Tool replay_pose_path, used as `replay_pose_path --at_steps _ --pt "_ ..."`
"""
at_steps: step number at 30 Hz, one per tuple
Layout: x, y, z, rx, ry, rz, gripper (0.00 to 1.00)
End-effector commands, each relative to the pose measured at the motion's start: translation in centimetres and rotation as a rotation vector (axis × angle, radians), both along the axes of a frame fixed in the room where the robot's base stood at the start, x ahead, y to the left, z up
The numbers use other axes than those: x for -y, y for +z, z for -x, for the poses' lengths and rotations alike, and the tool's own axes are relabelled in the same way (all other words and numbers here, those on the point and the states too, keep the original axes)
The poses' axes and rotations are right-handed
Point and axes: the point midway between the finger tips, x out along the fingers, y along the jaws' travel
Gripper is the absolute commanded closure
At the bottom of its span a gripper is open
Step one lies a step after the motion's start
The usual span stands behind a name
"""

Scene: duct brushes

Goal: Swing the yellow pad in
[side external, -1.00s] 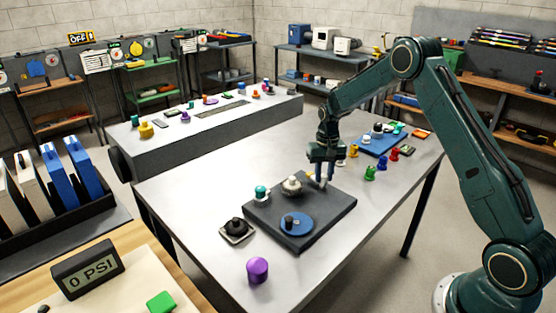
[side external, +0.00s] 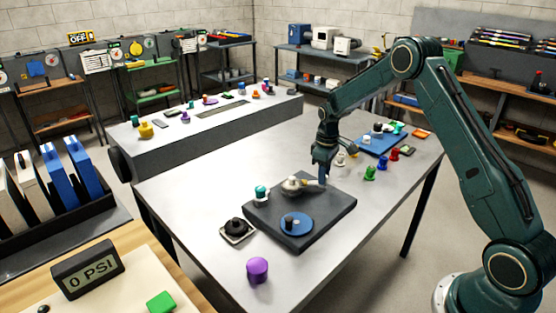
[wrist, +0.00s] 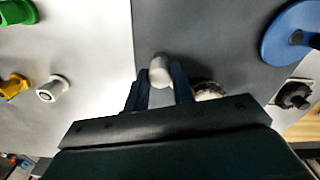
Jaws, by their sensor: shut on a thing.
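A dark square plate (side external: 335,205) lies on the grey table. On it stands a rounded cream-white hub (side external: 291,185), with a short pale arm reaching right toward my gripper (side external: 321,178). In the wrist view my gripper (wrist: 160,85) has its two blue fingers around a whitish upright peg (wrist: 160,68), near the plate's edge. The white hub (wrist: 209,91) shows partly behind the right finger. I cannot make out a clearly yellow pad on the plate.
A teal-topped knob (side external: 261,194) stands by the plate's left corner. A black knob on a pale square base (side external: 237,229) and a purple cylinder (side external: 257,270) are in front. Several coloured knobs and a blue plate (side external: 378,143) are behind right. The table's left part is clear.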

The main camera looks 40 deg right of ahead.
Motion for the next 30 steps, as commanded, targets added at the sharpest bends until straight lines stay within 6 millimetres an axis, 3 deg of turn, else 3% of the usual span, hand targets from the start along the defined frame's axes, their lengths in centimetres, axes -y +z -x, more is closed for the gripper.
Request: replay_pose_path --at_steps 9,22,23,26,30 --pt "0.01 0.16 -0.13 0.004 0.119 0.001 1.0" --pt "0.0 0.18 -0.16 0.006 0.132 0.001 1.0" --pt "-0.01 0.18 -0.15 0.006 0.132 0.001 0.73" --pt "-0.01 0.16 -0.13 0.004 0.131 0.001 0.54" --pt "-0.01 0.09 -0.08 0.003 0.131 0.001 0.53"
